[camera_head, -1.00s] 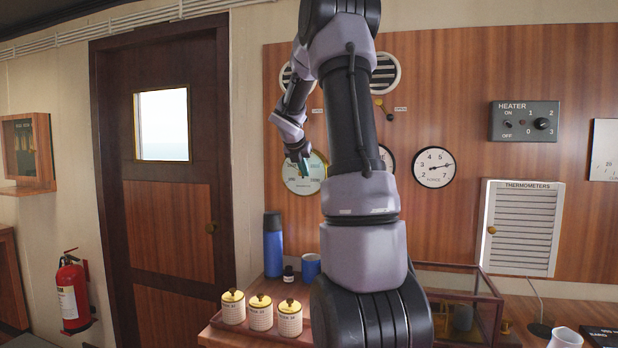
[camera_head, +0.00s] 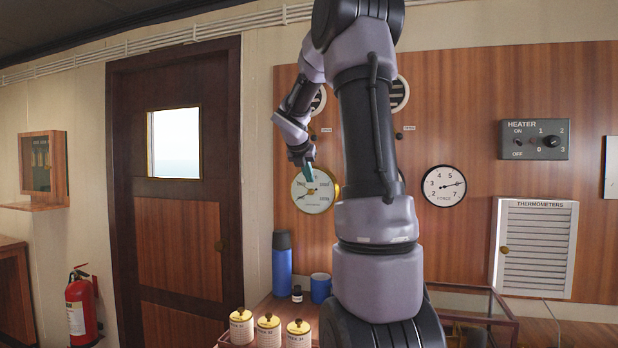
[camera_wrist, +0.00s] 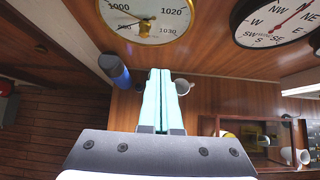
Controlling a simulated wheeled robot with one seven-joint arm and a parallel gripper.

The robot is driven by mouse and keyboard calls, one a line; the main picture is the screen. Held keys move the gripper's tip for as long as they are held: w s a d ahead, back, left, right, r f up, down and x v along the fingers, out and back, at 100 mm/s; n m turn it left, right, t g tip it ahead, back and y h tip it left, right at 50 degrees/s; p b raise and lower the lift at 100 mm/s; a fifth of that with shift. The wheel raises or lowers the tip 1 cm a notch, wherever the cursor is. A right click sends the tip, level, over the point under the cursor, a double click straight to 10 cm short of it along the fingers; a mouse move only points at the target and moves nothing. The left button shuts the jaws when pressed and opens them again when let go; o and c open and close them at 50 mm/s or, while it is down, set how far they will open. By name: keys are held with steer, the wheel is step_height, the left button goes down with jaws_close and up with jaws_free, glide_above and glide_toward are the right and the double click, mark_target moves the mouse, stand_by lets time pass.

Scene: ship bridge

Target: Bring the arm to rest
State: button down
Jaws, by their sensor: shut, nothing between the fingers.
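My gripper (camera_head: 309,172) is raised in front of the wall panel, near a round barometer dial (camera_head: 313,190) in the head view. In the wrist view its two pale teal fingers (camera_wrist: 160,85) lie together, shut and empty. My arm is folded upward and hides part of the panel and the gauges behind it. The barometer also shows in the wrist view (camera_wrist: 143,15), beyond the fingers. I cannot tell how far the fingertips are from the panel.
A glass case (camera_head: 470,300) is right of my arm. A louvred thermometer cabinet (camera_head: 535,248) and heater panel (camera_head: 535,139) are farther right.

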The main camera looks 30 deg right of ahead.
stand_by(0.3)
steer(key=s+a+f+m+y, duration=0.2)
steer(key=s+a+m+y, duration=0.2)
steer(key=s+a+m, duration=0.9)
steer(key=s+a+f+m+t+y, duration=0.1)
steer(key=s+a+m+y, duration=0.3)
steer(key=s+a+m, duration=0.8)
steer(key=s+f+m, duration=0.1)
steer(key=s+m, duration=0.4)
steer(key=shift+a+m+y, duration=0.3)
steer(key=shift+a, duration=0.05)
